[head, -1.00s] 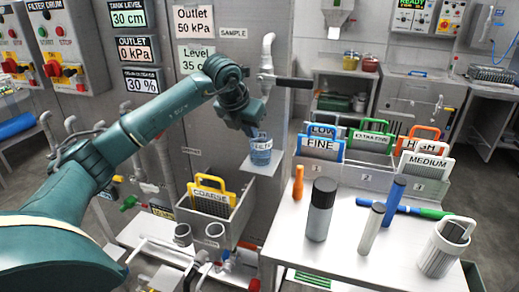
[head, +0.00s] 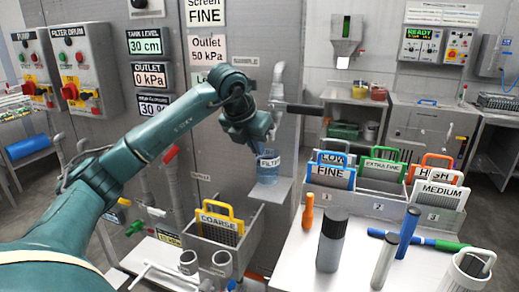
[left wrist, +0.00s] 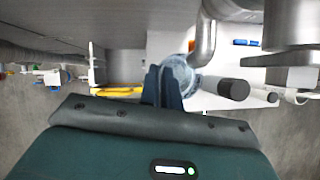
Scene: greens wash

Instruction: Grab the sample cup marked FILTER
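The sample cup marked FILTER (head: 268,168) is a clear blue cup with a white label. It stands on a small grey shelf (head: 270,190) below the sample tap in the head view. My left gripper (head: 262,149) is at the cup's upper left, its fingertips by the rim. In the left wrist view the two dark blue fingers (left wrist: 162,86) are close together, with the round cup (left wrist: 182,72) just right of and beyond them. Whether they touch or grip the cup is unclear. My right gripper is not in view.
The tap with its black handle (head: 297,108) is close above and right of the cup. A panel wall is behind. The COARSE screen (head: 219,222) sits in a bin below. A bench at right holds bottles and a rack of screens (head: 330,171).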

